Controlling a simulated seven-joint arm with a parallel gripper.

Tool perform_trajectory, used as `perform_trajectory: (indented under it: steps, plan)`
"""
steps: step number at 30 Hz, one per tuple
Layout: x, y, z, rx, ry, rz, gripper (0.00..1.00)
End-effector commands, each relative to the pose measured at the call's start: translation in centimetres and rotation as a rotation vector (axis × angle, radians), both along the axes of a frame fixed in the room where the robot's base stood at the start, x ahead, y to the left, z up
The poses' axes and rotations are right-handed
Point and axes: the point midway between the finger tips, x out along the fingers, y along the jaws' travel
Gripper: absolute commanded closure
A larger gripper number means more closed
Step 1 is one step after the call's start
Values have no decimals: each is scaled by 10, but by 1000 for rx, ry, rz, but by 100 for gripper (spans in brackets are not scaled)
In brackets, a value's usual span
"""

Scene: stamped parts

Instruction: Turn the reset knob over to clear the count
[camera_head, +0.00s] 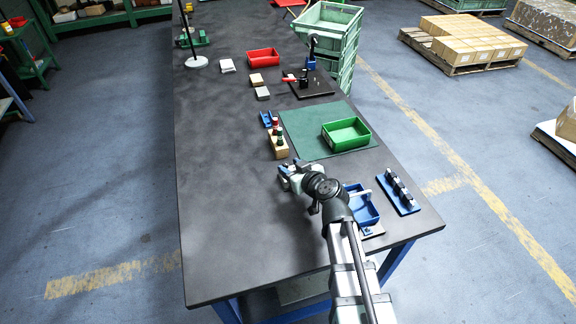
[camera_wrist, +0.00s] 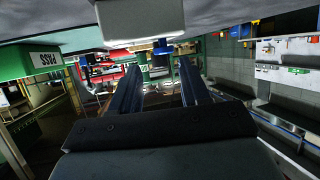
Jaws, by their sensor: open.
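My gripper (camera_head: 285,168) is low over the dark table, just on the near side of a tan block (camera_head: 279,151) with red and green tops on it. In the wrist view its two dark fingers (camera_wrist: 160,72) stand well apart with nothing held between them. A pale block (camera_wrist: 140,18) is close at the top of that view, and a small dark part with a bluish edge (camera_wrist: 162,46) shows under it, near the gap between the fingers. I cannot make out the reset knob or the count for sure in either view.
A green tray (camera_head: 346,134) on a green mat (camera_head: 303,126) is right of the tan block. A blue bin (camera_head: 362,206) and a blue rack (camera_head: 399,192) lie right of my arm. A small blue holder (camera_head: 266,119) is beyond the block. The table's left side (camera_head: 220,180) is clear.

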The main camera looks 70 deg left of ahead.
Motion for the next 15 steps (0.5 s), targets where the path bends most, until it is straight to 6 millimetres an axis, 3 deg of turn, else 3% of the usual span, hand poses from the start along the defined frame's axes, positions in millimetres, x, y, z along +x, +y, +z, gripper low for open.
perform_trajectory:
  steps: [6, 15]
  plan:
    - [-4, 18, -7, 0, 0, 1, 54]
    - [-5, 20, -9, 0, 0, 0, 54]
